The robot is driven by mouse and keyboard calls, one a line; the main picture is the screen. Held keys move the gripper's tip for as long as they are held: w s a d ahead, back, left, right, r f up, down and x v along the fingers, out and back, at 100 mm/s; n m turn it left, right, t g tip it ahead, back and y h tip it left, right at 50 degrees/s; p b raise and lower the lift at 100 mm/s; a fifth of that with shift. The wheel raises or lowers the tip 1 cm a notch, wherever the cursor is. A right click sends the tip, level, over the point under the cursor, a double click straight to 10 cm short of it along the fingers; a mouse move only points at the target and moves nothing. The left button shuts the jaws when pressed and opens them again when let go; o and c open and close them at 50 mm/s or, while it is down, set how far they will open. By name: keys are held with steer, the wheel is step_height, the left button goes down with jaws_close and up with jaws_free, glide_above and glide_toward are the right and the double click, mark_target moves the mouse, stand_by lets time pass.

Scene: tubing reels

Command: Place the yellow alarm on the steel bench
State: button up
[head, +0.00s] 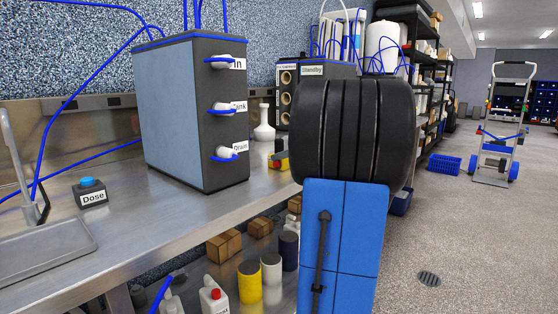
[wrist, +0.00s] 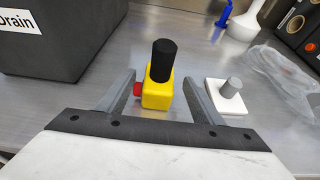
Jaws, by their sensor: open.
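The yellow alarm (wrist: 157,97) is a small yellow block with a black cylinder on top and a red button on its left side. It is upright between the two fingers of my gripper (wrist: 159,80), which is open. The red button is close to the left finger, and a gap shows on the right. The alarm appears to stand on the steel bench (wrist: 105,88); its base is partly hidden. In the head view the alarm (head: 280,162) shows at the far part of the steel bench (head: 130,215), partly covered by my arm, which hides the gripper.
A dark box labelled Drain (head: 197,115) stands left of the alarm. A white block with a grey knob (wrist: 229,96) and a clear bag (wrist: 277,80) lie to its right. A white flask (head: 264,125) stands behind. A Dose button box (head: 90,194) sits near the sink.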

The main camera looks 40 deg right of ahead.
steer(key=shift+x, duration=3.75)
steer(key=shift+r, duration=0.15)
steer(key=c, duration=1.4)
step_height(320, 180, up, 10)
